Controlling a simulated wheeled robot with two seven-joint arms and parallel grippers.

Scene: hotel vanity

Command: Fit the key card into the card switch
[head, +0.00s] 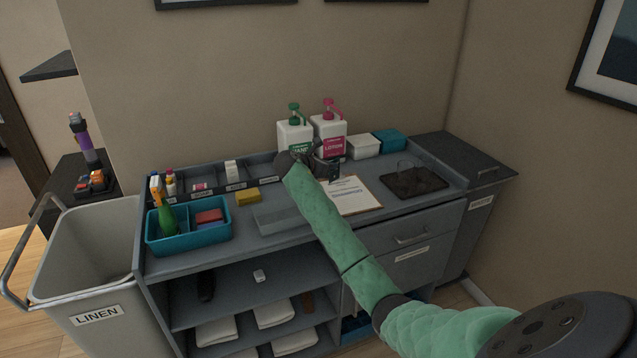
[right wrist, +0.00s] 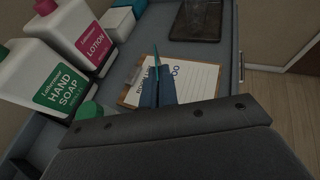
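My right gripper (head: 328,172) is over the cart top, in front of the pump bottles. In the right wrist view its two blue fingers (right wrist: 157,92) are close together above the clipboard. A thin teal strip, which looks like the key card (right wrist: 156,62) seen edge-on, stands between the fingers and sticks out past their tips. Its faces cannot be made out, and I cannot pick it out in the head view. No card switch can be made out in either view. My left gripper is not in view.
A clipboard (head: 352,194) lies under the gripper. White hand soap (head: 294,134) and lotion (head: 329,134) bottles stand behind. A dark tray with a glass (head: 432,184) is to the right. A teal caddy (head: 190,240) and linen bin (head: 85,255) are left.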

